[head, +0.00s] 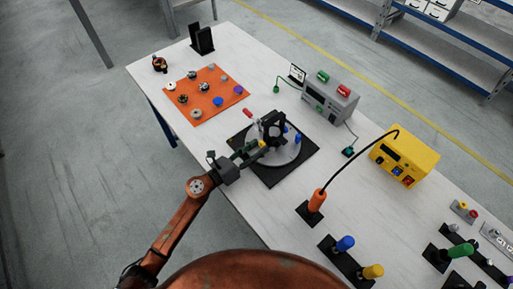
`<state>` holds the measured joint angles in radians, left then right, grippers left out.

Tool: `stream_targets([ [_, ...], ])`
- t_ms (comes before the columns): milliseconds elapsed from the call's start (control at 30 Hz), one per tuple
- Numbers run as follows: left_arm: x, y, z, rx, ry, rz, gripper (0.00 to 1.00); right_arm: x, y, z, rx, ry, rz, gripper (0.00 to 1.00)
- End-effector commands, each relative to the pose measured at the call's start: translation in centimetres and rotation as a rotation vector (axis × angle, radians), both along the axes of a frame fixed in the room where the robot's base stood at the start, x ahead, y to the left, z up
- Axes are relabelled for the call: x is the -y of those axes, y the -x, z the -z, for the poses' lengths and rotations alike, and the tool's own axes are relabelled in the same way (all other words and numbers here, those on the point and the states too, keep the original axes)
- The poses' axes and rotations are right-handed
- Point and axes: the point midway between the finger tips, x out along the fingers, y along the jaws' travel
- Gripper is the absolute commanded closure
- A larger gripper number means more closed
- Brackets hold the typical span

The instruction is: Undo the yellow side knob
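A black fixture (271,127) stands on a grey round plate (292,153) on a black square mat (276,179), near the middle of the white table. The yellow side knob (262,143) shows as a small yellow patch on the fixture's near left side. Blue knobs (298,138) show on its right. My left gripper (258,149) reaches in from the lower left, its fingertips at the yellow knob. The fingers hide part of the knob, and I cannot tell whether they are shut on it. My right gripper is not in view.
An orange mat (215,104) with several small parts lies to the left. A grey instrument box (329,99) and a yellow box (404,157) stand at the right. An orange-handled tool (317,201) and blue (345,243) and yellow-handled (372,271) tools stand in front right.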

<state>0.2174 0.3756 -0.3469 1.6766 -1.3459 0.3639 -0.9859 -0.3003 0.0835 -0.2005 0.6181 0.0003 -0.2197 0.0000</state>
Motion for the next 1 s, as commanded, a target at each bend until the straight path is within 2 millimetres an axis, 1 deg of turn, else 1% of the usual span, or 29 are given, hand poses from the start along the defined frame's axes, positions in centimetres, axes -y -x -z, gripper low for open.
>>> stream_targets([
  [167,-1.1,1.1,0.1,-0.002,-0.001,-0.001,0.60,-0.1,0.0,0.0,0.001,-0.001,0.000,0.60],
  [500,-6.0,6.0,0.1,-0.003,0.000,-0.001,0.60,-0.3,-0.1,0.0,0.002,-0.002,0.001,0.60],
  [633,-7.4,7.4,0.1,-0.002,-0.001,-0.001,0.60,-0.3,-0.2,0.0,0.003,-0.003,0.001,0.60],
  [800,-8.4,8.3,0.0,0.000,0.000,-0.001,0.60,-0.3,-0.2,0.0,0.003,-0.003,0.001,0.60],
  [1000,-8.5,8.5,0.0,0.001,0.000,0.000,0.60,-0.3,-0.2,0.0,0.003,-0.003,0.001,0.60],
])
